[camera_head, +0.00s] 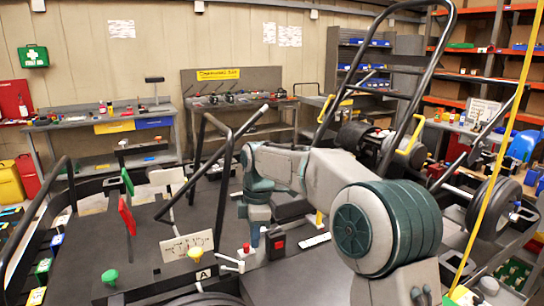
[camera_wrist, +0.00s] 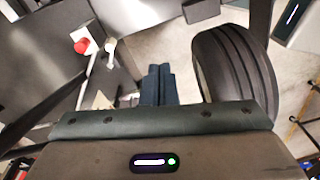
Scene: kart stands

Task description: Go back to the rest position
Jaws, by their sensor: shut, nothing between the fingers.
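My gripper (camera_wrist: 158,84) shows in the wrist view with its two dark fingers pressed together and nothing between them. It points down past a black tyre (camera_wrist: 232,68) on its right, apart from it in the picture. A red button on a white box (camera_wrist: 83,45) lies to the upper left of the fingers. In the head view my arm reaches out from the lower right and bends downward over the kart. The gripper's fingertips are hard to make out there.
The kart's dark floor panel (camera_head: 310,268) spreads below the arm. A red-and-black switch box (camera_head: 275,243) and a yellow knob (camera_head: 195,253) stand near it. Black frame bars (camera_head: 225,180) rise to the left of the arm. A yellow bar (camera_head: 494,140) crosses the right side.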

